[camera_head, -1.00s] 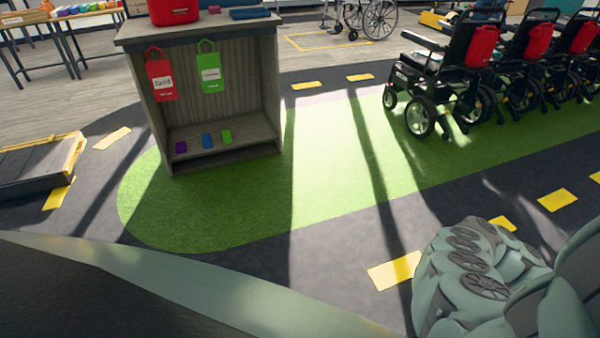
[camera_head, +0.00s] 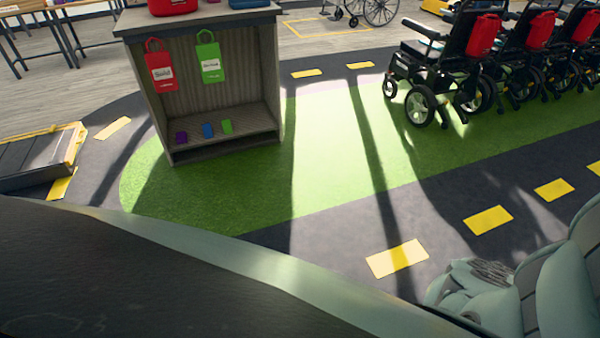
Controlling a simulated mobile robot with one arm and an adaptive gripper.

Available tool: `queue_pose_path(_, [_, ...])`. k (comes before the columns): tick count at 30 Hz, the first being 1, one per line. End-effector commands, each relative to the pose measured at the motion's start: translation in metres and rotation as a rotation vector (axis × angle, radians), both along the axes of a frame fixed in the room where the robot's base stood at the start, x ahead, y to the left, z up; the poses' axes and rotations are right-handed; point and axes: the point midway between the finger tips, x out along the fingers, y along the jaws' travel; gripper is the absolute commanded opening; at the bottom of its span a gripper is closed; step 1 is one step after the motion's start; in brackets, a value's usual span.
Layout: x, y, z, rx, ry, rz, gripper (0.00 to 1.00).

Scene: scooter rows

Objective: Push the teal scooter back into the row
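No teal scooter can be made out in this view. A row of black power wheelchairs or scooters with red bags stands on the green strip at the upper right; the nearest one (camera_head: 432,72) faces left. My gripper (camera_head: 470,285) is at the lower right, grey-green and partly cut off by the frame's edge and my own body. Its fingers are too hidden to tell whether they are open or shut. Nothing is seen in it.
A grey kiosk (camera_head: 215,115) with a red tag (camera_head: 160,68) and a green tag (camera_head: 210,60) stands left of centre. A low ramp-like platform (camera_head: 30,160) lies at the left. The green floor (camera_head: 320,150) between kiosk and row is clear. Yellow dashes (camera_head: 488,219) mark the dark lane.

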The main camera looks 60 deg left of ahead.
Motion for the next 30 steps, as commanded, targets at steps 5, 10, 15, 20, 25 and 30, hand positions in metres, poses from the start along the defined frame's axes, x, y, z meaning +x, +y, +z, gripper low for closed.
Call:
queue_pose_path(5, [-0.0022, -0.0061, 0.0001, 0.001, 0.000, -0.002, 0.62])
queue_pose_path(10, [-0.0020, -0.0059, -0.0002, 0.001, 0.000, -0.001, 0.62])
queue_pose_path(15, [-0.0019, -0.0057, -0.0002, 0.001, 0.000, -0.001, 0.55])
queue_pose_path(20, [-0.0018, -0.0057, -0.0002, 0.001, 0.000, -0.001, 0.38])
queue_pose_path(25, [-0.0016, -0.0055, -0.0002, 0.001, 0.000, 0.000, 0.20])
queue_pose_path(30, [-0.0016, -0.0054, -0.0003, 0.002, 0.000, 0.000, 0.03])
